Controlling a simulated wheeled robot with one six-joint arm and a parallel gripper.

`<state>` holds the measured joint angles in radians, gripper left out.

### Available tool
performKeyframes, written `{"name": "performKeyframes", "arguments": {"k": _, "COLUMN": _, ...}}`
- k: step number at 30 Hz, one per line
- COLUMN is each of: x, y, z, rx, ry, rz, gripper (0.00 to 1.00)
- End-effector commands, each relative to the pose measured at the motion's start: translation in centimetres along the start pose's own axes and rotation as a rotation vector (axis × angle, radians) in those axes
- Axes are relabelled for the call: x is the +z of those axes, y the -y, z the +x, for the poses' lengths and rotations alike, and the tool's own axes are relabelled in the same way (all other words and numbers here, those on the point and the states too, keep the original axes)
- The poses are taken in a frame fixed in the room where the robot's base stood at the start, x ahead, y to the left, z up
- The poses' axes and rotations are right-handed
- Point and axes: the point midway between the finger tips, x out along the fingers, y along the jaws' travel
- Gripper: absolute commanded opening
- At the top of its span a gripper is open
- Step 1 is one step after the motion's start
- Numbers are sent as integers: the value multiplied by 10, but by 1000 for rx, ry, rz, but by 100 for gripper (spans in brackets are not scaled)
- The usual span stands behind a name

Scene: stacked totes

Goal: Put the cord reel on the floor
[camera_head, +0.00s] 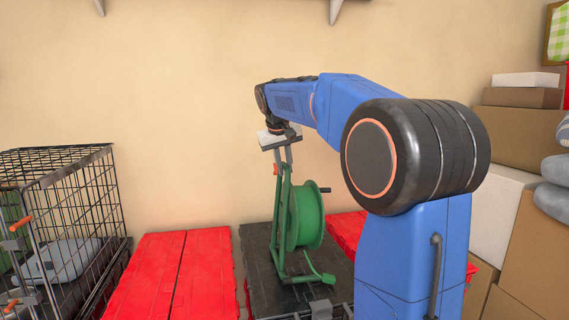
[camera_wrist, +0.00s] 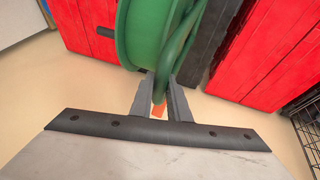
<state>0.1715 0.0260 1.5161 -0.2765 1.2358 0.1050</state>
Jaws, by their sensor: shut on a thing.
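The green cord reel (camera_head: 308,218) stands upright in its green frame in the head view, above a black tote lid (camera_head: 258,262). I cannot tell whether its foot touches the lid. My gripper (camera_head: 284,158) points down and is shut on the top of the reel's frame. In the wrist view, the fingers (camera_wrist: 160,102) close around the green frame, with an orange part between them. The reel's drum (camera_wrist: 138,35) also shows there.
Red tote lids (camera_head: 170,275) lie left of the black lid, and another red lid (camera_head: 345,230) lies to its right. A black wire cage (camera_head: 95,190) stands at the far left. Cardboard boxes (camera_head: 535,245) are stacked at the right. A beige wall (camera_head: 180,110) stands behind.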

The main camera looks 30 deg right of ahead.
Motion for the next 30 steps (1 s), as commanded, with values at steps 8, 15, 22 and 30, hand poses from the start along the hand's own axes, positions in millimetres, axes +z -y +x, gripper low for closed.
{"name": "performKeyframes", "arguments": {"k": 8, "x": 3, "y": 0, "z": 8, "rx": 2, "ry": 17, "rz": -2, "gripper": 34}}
{"name": "performKeyframes", "arguments": {"k": 15, "x": 2, "y": 0, "z": 4, "rx": 1, "ry": 12, "rz": -1, "gripper": 34}}
{"name": "performKeyframes", "arguments": {"k": 22, "x": 1, "y": 0, "z": -20, "rx": 1, "ry": 7, "rz": 0, "gripper": 34}}
{"name": "performKeyframes", "arguments": {"k": 30, "x": 0, "y": 0, "z": -72, "rx": 0, "ry": 6, "rz": -1, "gripper": 34}}
